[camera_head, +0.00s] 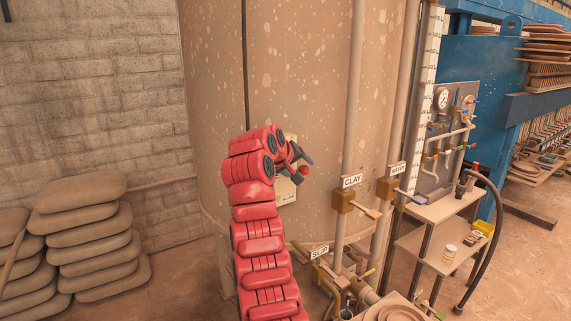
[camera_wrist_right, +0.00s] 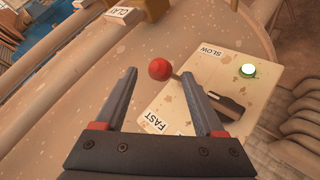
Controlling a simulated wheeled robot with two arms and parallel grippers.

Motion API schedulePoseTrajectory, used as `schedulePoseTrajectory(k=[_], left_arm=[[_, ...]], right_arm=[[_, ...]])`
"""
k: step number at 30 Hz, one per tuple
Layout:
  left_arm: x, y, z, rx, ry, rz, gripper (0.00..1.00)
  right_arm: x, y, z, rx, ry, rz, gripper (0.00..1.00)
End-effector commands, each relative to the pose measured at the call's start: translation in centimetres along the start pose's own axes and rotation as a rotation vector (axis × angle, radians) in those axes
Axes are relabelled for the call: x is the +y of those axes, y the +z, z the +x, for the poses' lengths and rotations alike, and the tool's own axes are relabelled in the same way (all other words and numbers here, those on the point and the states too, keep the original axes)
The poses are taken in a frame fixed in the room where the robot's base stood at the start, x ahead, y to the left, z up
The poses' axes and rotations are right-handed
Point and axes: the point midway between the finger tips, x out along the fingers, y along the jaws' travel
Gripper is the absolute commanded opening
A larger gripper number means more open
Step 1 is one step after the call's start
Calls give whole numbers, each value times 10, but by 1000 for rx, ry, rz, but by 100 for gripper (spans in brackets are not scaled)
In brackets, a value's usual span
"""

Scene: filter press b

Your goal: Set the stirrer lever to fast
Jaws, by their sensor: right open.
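The stirrer lever shows in the right wrist view as a red ball knob (camera_wrist_right: 160,69) on a thin stem, standing out from a cream panel (camera_wrist_right: 190,72). The panel carries a SLOW label (camera_wrist_right: 211,52) at its top, a FAST label (camera_wrist_right: 154,121) at its lower left and a lit green lamp (camera_wrist_right: 248,70). My right gripper (camera_wrist_right: 158,76) is open, with the knob showing between its fingertips; contact cannot be told. In the head view the right gripper (camera_head: 304,164) is at the panel (camera_head: 285,190), with the red knob (camera_head: 303,171) by its fingers. My left gripper is out of view.
The panel is on a large speckled tank (camera_head: 320,80). To the right are pipes with CLAY (camera_head: 352,181), WATER (camera_head: 398,168) and SLIP (camera_head: 319,250) labels, valve handles and a shelf stand (camera_head: 440,208). Stacked sacks (camera_head: 95,240) lie at the left.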

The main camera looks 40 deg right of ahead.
Motion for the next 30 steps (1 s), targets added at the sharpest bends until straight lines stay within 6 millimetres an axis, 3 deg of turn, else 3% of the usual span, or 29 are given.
schedulePoseTrajectory(k=[1,9,15,21,30], left_arm=[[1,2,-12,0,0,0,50],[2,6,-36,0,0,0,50],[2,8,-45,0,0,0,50],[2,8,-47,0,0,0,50],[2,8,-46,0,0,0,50]], right_arm=[[-4,1,-12,9,-3,5,71],[-4,2,-83,4,-4,2,71],[-2,0,-118,4,-2,2,71],[0,0,-129,0,0,2,71],[0,0,-130,0,0,1,71]])
